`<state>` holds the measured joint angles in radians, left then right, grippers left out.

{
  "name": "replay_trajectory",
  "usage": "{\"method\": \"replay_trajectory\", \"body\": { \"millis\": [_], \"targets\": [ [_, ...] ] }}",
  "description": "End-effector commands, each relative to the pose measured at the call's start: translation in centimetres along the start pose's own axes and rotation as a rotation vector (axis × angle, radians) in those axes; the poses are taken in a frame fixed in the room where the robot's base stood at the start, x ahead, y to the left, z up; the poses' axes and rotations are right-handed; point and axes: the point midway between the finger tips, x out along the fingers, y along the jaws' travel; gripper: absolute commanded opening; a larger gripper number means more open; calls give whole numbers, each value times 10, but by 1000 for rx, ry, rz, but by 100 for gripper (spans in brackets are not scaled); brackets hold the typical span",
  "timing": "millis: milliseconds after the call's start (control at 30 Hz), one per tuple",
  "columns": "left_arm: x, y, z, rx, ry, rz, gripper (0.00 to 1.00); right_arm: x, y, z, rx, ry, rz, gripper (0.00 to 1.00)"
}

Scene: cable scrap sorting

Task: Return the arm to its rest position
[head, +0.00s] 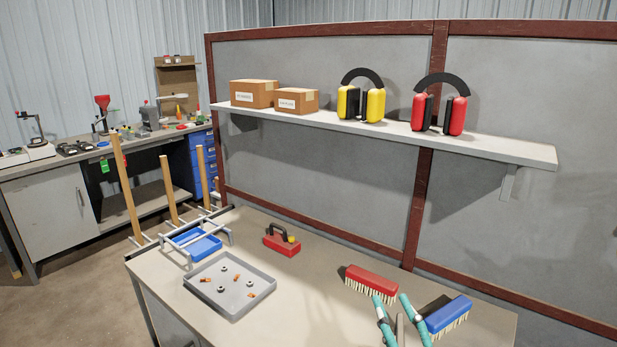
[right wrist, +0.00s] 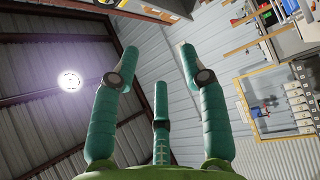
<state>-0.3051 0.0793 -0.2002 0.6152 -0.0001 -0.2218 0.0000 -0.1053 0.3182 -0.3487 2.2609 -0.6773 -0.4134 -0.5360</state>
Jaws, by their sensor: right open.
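My right gripper (head: 392,299) shows at the bottom right of the head view, with its teal fingers pointing up, apart and empty. In the right wrist view its three fingers (right wrist: 158,52) are spread with nothing between them, against the roof and wall. In the head view the fingertips appear just below the red brush (head: 371,284) and left of the blue brush (head: 447,316). I cannot tell how far above the table they are. My left gripper is in neither view.
The table (head: 310,293) carries a grey tray (head: 231,312) with small scraps, a blue tray (head: 197,244) in a rack and a red block with a black handle (head: 282,242). A shelf (head: 480,144) with boxes and ear defenders is behind. The table's middle is clear.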

Motion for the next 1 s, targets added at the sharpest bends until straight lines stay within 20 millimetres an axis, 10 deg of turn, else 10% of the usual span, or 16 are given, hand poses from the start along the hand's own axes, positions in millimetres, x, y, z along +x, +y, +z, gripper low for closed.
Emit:
{"method": "replay_trajectory", "body": {
  "millis": [100, 300, 700, 1000],
  "targets": [
    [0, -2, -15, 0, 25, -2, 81, -44, -64, 52, 352, -300, -251, 44],
    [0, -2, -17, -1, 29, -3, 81, -143, -148, 79, 758, -714, -582, 44],
    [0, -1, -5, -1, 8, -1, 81, -292, -200, 51, 1094, -1218, -970, 44],
    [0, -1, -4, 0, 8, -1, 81, -299, -277, 64, 1083, -1253, -1008, 44]
  ]
}}
